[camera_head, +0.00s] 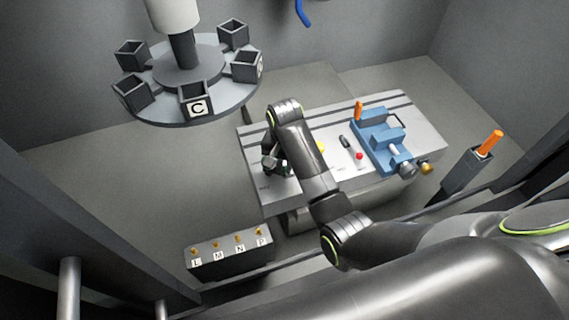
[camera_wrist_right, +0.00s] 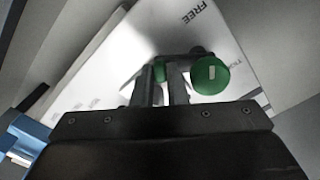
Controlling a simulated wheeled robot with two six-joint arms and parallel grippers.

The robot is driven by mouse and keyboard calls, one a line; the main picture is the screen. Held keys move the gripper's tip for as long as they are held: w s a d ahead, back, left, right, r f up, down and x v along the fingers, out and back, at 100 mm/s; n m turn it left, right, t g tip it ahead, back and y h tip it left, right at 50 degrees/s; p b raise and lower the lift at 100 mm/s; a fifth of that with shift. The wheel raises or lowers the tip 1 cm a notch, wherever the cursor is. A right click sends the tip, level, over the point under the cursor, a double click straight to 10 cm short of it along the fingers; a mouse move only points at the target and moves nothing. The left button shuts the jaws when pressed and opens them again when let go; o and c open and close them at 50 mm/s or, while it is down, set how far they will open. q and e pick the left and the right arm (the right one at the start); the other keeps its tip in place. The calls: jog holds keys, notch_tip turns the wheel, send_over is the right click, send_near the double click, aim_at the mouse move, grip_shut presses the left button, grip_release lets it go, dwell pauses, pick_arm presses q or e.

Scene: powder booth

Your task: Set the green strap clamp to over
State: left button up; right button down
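The green strap clamp shows in the right wrist view as a round green knob (camera_wrist_right: 210,75) with a pale mark, beside a dark bar. A smaller green part (camera_wrist_right: 159,71) shows at my right gripper's fingers. My right gripper (camera_wrist_right: 163,72) is at the clamp, its two fingers close together with a narrow gap. I cannot tell whether they grip the green part. In the head view my right gripper (camera_head: 273,164) is low over the left end of the grey bench plate (camera_head: 285,190). The clamp is mostly hidden there. My left gripper is not in view.
The plate carries a "FREE" label (camera_wrist_right: 196,11), a red knob (camera_head: 360,156) and a blue vise-like fixture (camera_head: 381,138). A carousel (camera_head: 225,103) with dark bins stands at the back left. A lettered switch box (camera_head: 229,258) is front left. An orange-handled holder (camera_head: 462,172) stands right.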

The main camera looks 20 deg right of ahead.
jog(key=shift+w+d+n, duration=0.2)
jog(key=shift+w+n, duration=0.1)
jog(key=shift+n, duration=0.45)
jog(key=shift+w+d+n, duration=0.15)
jog(key=shift+w+n, duration=0.15)
jog(key=shift+n, duration=0.45)
jog(key=c, duration=1.7)
grip_release()
